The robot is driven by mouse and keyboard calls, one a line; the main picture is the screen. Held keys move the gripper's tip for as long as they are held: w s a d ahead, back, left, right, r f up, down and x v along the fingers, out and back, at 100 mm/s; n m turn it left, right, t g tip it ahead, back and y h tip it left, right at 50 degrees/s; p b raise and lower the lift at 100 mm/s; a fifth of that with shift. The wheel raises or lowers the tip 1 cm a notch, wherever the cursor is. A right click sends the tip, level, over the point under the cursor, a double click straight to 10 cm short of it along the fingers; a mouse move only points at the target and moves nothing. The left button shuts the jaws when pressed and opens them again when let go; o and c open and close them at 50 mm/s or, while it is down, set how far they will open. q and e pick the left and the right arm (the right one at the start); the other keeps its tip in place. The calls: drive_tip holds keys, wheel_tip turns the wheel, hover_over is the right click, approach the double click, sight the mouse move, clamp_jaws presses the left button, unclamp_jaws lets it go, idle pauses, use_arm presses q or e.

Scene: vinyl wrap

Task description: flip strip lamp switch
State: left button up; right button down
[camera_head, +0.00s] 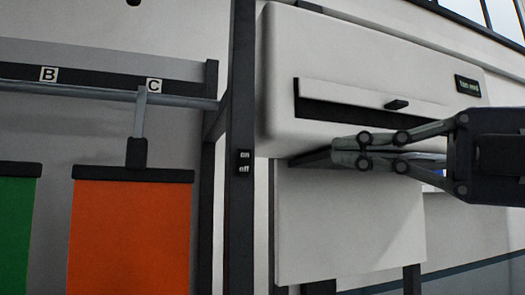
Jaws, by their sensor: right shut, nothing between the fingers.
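A small switch (244,162) marked "on" above and "off" below sits on a dark upright post (240,90) in the middle of the view. Its rocker position is too small to tell. My right gripper (337,151) comes in from the right, with its fingers shut and empty and pointing left toward the post. A clear gap shows between its fingertips and the switch. The strip lamp cannot be clearly made out. My left gripper is not in view.
A white machine (360,60) with a slot and small display (467,86) stands behind my right gripper. A white panel (345,225) hangs below it. At left, a green sheet (18,225) and an orange sheet (130,235) hang below a rail (100,95) labelled B and C.

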drive_tip(key=p, duration=0.5)
approach(244, 162)
drive_tip(key=s+a+r, duration=0.2)
drive_tip(key=s+a, duration=0.1)
drive_tip(key=a, duration=0.2)
drive_tip(key=w+p, duration=0.1)
drive_tip(key=w, duration=0.1)
drive_tip(key=w+a, duration=0.1)
drive_tip(key=w, duration=0.1)
drive_tip(key=shift+a+r+p, duration=0.1)
drive_tip(key=shift+r+p, duration=0.05)
drive_tip(key=shift+p, duration=0.2)
drive_tip(key=shift+w+a+r+m+h+p, duration=0.1)
drive_tip(key=shift+w+r+m+h+p, duration=0.2)
drive_tip(key=shift+m+p, duration=0.15)
